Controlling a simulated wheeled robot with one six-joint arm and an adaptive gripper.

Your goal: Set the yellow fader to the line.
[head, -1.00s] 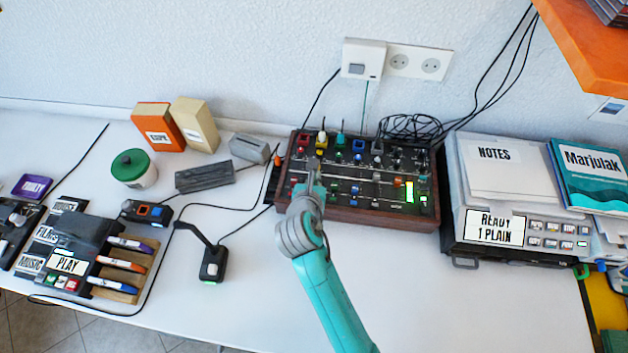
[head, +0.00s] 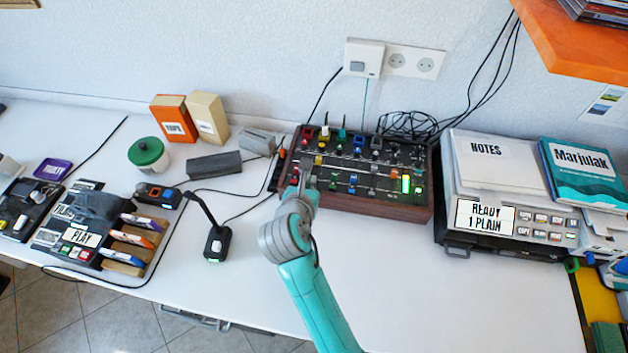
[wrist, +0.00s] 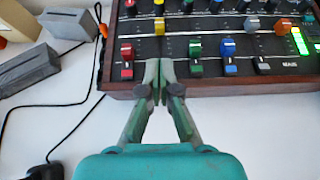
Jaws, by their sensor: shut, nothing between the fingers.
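The yellow fader (head: 319,160) is a small yellow cap on the left part of the dark mixer panel. In the wrist view the yellow fader (wrist: 160,25) stands straight beyond my fingertips, apart from them. A thin pale line (wrist: 210,33) runs across the panel close to the cap; whether the cap is exactly on it is too small to tell. My gripper (head: 307,178) is over the panel's front left part. In the wrist view my gripper (wrist: 160,70) is shut and empty, its tips between the red fader (wrist: 127,52) and the green fader (wrist: 195,48).
The wood-sided mixer (head: 385,205) carries several other knobs and faders close around my fingertips. A desk lamp-like black stand (head: 216,243) is at the left. A paper-topped device (head: 485,215) stands at the right. The table front is clear.

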